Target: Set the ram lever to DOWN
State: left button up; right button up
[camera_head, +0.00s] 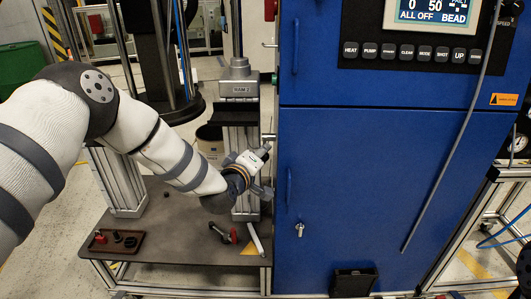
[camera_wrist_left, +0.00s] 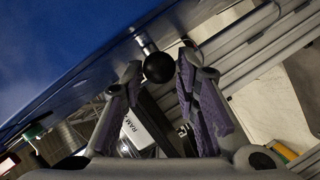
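The ram lever is a short metal rod (camera_wrist_left: 143,41) with a black ball knob (camera_wrist_left: 158,68), sticking out from the side of the blue cabinet (camera_head: 330,165). My left gripper (camera_head: 264,152) is beside the cabinet's left edge in the head view, where the knob is too small or hidden to make out. In the left wrist view, the fingers of my left gripper (camera_wrist_left: 158,72) are apart, with the knob between their tips. Narrow gaps seem to show beside the knob; contact is hard to judge. My right gripper is not in view.
A grey ram unit labelled RAM 2 (camera_head: 240,90) stands behind my left gripper. Below is a dark table (camera_head: 180,235) with a small tray (camera_head: 115,252), a red-ended part (camera_head: 222,233) and a metal rod (camera_head: 255,238). A green knob (camera_head: 275,78) is higher on the cabinet's edge.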

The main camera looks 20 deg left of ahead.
pick_arm(q)
jog(key=x, duration=0.2)
jog(key=shift+w+f, duration=0.25)
jog(key=shift+w, duration=0.05)
jog(key=shift+w+r, duration=0.2)
jog(key=shift+w, duration=0.15)
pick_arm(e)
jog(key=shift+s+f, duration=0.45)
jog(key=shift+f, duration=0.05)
pick_arm(q)
jog(key=shift+c, duration=0.3)
